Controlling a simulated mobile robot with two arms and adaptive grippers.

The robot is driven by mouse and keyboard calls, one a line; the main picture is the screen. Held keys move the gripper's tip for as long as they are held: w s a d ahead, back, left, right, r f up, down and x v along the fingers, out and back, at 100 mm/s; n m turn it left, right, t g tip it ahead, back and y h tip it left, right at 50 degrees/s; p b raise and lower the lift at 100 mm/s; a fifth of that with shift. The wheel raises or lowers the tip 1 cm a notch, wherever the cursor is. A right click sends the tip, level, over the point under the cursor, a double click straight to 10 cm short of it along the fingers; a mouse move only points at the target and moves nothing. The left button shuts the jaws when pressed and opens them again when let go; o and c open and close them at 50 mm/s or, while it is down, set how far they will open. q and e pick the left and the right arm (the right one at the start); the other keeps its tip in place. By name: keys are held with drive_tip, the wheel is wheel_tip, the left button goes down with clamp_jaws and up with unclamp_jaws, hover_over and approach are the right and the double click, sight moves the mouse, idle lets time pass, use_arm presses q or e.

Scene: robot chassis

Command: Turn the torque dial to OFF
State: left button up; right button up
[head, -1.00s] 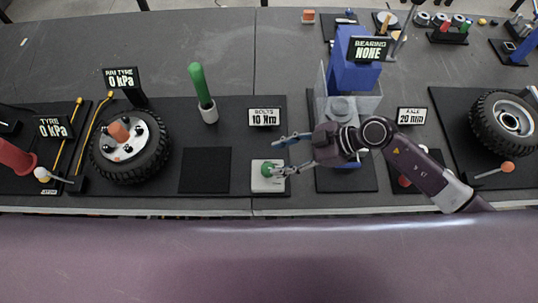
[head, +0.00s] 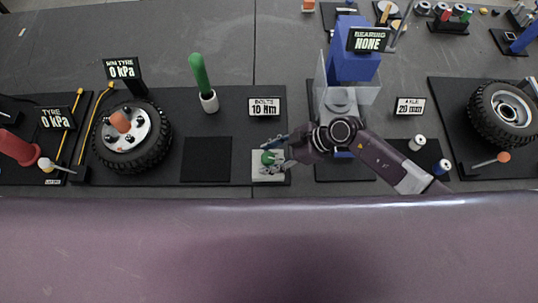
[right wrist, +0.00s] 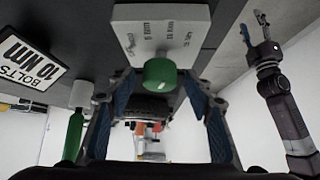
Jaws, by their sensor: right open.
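The torque dial is a green round knob (head: 267,157) on a pale box (head: 262,178) at the front of the bench. In the right wrist view the knob (right wrist: 158,74) sits on the white box (right wrist: 160,30), whose printed labels are too blurred to read. My right gripper (head: 273,154) is open at the dial. Its two fingers (right wrist: 158,98) stand apart, one on each side of the knob, with gaps visible. The sign (head: 265,106) behind the box reads BOLTS 10 Nm. My left gripper (right wrist: 256,30) shows only in the right wrist view, with its fingers apart.
A green-handled tool (head: 200,75) stands in a white holder behind left. A tyre (head: 131,137) lies further left. A blue press (head: 350,60) with a clear guard stands close to the right of the dial.

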drive_tip(key=shift+c, duration=0.2)
drive_tip(key=c, duration=1.1)
drive_tip(key=shift+w+n, duration=0.1)
drive_tip(key=shift+n, duration=0.2)
drive_tip(key=n+g+b, duration=0.2)
drive_tip(key=n+g, duration=0.1)
drive_tip(key=shift+w+f+b, duration=0.1)
drive_tip(key=shift+w+b, duration=0.05)
drive_tip(key=shift+b, duration=0.15)
drive_tip(key=n+g+h+b, duration=0.2)
drive_tip(key=n+b, duration=0.2)
drive_tip(key=b, duration=0.2)
drive_tip(key=n+g+h+b, duration=0.2)
drive_tip(key=n+b, duration=0.2)
drive_tip(key=b, duration=0.1)
drive_tip(key=n+g+h+b, duration=0.2)
drive_tip(key=n+h+b, duration=0.1)
drive_tip(key=n+b, duration=0.2)
drive_tip(key=shift+a+f+b, duration=0.15)
drive_tip(key=shift+a+b, duration=0.05)
drive_tip(key=shift+b, duration=0.65)
drive_tip(key=shift+r+n+g+h+b, duration=0.15)
drive_tip(key=shift+n+h+b, duration=0.25)
drive_tip(key=shift+n+h, duration=0.15)
drive_tip(key=shift+r+n+g+h+b, duration=0.1)
drive_tip(key=shift+n+g+h+b, duration=0.05)
drive_tip(key=shift+n+h+b, duration=0.35)
drive_tip(key=shift+n+h, duration=0.85)
drive_tip(key=shift+n, duration=0.3)
